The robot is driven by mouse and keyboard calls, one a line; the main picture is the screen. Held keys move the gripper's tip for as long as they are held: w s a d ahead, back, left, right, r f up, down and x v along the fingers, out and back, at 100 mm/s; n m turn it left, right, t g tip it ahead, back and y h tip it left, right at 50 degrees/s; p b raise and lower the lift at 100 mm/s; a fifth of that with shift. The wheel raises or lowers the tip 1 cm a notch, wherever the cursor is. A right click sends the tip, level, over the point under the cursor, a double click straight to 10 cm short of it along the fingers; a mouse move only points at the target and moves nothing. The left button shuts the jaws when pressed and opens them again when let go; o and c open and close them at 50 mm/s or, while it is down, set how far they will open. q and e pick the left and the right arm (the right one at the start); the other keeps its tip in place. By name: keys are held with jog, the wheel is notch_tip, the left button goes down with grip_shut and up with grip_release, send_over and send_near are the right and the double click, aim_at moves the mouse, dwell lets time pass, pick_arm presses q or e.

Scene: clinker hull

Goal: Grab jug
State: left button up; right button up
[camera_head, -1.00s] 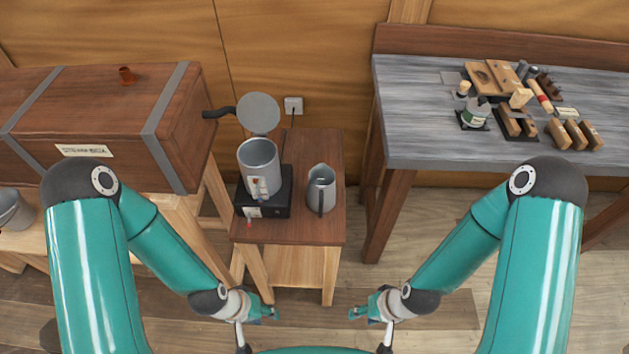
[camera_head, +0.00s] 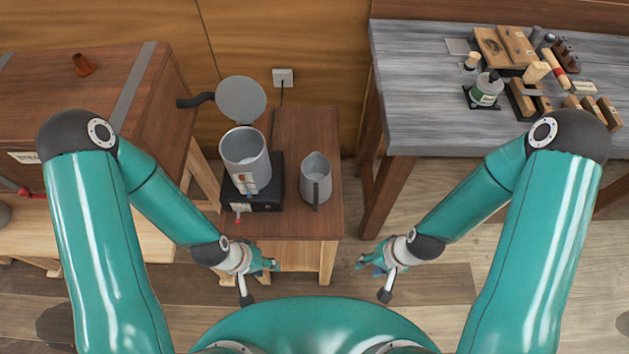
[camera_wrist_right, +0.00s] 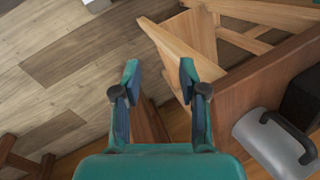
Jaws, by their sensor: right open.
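The grey metal jug (camera_head: 315,180) stands upright on the small wooden stand, right of the boiler pot, with its dark handle facing me. It also shows at the lower right of the right wrist view (camera_wrist_right: 275,145), with its dark handle on top. My right gripper (camera_head: 372,268) is open and empty, low in front of the stand and to the right of the jug. In the right wrist view its two fingers (camera_wrist_right: 158,85) are apart with nothing between them. My left gripper (camera_head: 262,268) is in front of the stand's left side; its fingers are too small to read.
A boiler pot (camera_head: 246,160) with an open lid stands on a black base beside the jug. A steam box (camera_head: 80,90) is at the left. The grey workbench (camera_head: 430,120) at the right holds tools, blocks and a bottle. The floor between is clear.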

notch_tip(320, 180, down, 3)
jog(key=w+d+m+b, duration=0.2)
jog(key=m+b, duration=0.2)
jog(key=b, duration=0.1)
jog(key=m+t+y+b, duration=0.3)
jog(key=m+y+b, duration=0.7)
jog(key=m+b, duration=0.25)
send_near(316, 206)
jog(key=shift+h, duration=0.3)
jog(key=x, duration=0.7)
jog(key=f+b+x, duration=0.1)
jog(key=x, duration=0.3)
jog(key=shift+w+d, duration=0.25)
jog(key=shift+c, duration=0.3)
grip_shut()
jog(key=shift+r, duration=0.1)
